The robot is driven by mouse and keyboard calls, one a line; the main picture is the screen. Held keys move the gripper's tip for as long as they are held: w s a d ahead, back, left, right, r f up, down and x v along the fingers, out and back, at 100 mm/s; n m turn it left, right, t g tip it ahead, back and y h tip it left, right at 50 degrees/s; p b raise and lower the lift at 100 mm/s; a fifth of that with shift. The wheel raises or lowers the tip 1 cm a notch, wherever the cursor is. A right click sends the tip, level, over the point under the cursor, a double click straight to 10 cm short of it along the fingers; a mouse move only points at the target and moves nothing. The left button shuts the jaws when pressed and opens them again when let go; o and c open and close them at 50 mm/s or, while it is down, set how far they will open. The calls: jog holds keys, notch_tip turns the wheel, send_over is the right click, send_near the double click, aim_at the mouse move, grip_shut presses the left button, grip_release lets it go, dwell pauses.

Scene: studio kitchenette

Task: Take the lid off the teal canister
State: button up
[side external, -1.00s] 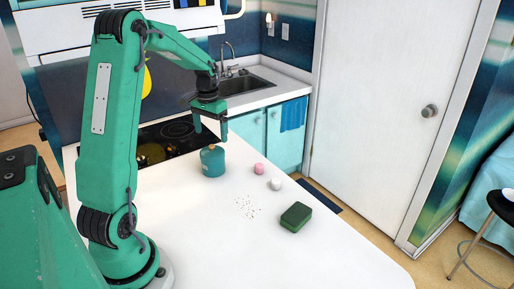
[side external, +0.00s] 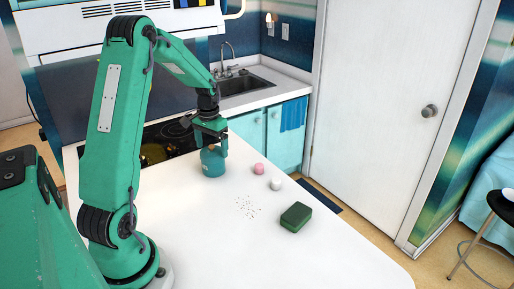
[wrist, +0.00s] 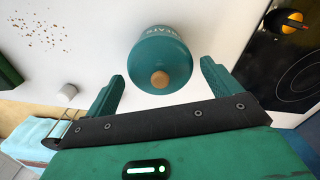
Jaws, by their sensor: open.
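The teal canister (side external: 213,167) stands upright on the white counter. In the wrist view its teal lid (wrist: 160,55), with a round wooden knob (wrist: 160,79), is seen from above. The lid is on the canister. My gripper (side external: 211,148) is just above the canister, pointing down. In the wrist view my gripper (wrist: 162,85) is open, with one finger at each side of the lid and knob. A gap shows between each finger and the lid. Nothing is held. In the side view the gripper partly hides the lid and knob.
A pink item (side external: 258,168), a white item (side external: 275,184) and a green sponge (side external: 296,217) lie to the right on the counter. Dark crumbs (side external: 247,207) are scattered in front. A black cooktop (wrist: 300,75) is behind. The counter's front right is clear.

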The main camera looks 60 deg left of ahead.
dwell(0.3)
jog(key=c, duration=1.2)
jog(key=shift+c, duration=0.2)
jog(key=shift+f, duration=0.15)
jog(key=shift+r, duration=0.8)
grip_shut()
notch_tip(320, 180, up, 2)
jog(key=shift+r, duration=0.25)
jog(key=w+d+r, duration=0.1)
jog(key=d+r, duration=0.6)
jog(key=d, duration=0.4)
jog(key=shift+w+d+r, duration=0.15)
jog(key=shift+w+d, duration=0.1)
jog(key=shift+w, duration=0.1)
